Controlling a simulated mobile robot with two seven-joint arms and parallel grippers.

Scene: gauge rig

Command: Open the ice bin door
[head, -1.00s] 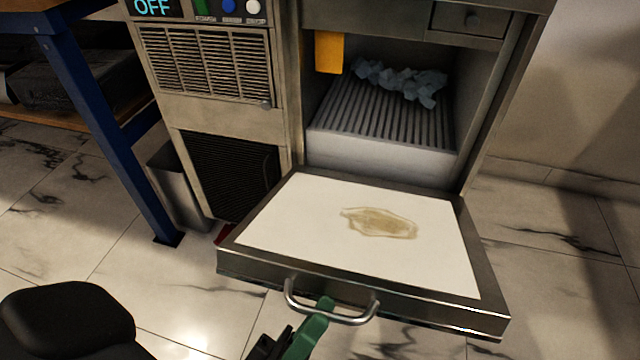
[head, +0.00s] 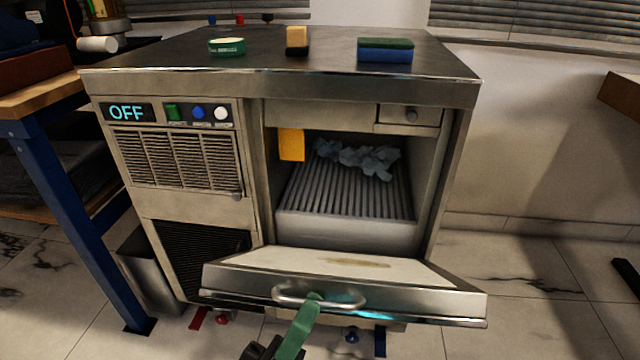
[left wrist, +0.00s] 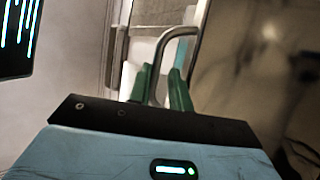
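The ice bin door (head: 440,282) hangs partly open on its low hinge, tilted with its near edge above level. Its pale inner face shows only as a narrow strip. A curved metal handle (head: 345,297) is on its near edge. My left gripper (head: 314,297) is at the middle of this handle, its green fingers shut on the bar. The left wrist view shows the handle (left wrist: 183,31) running down between the fingertips (left wrist: 162,72); the contact itself is partly hidden. My right gripper is not in view.
The ice machine (head: 280,88) carries a green round tin (head: 227,47), a small yellow-black block (head: 297,40) and a green-blue sponge (head: 386,50). Ice (head: 358,158) lies on the ribbed rack inside. A blue-legged table (head: 75,210) and a grey bin (head: 148,270) stand left.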

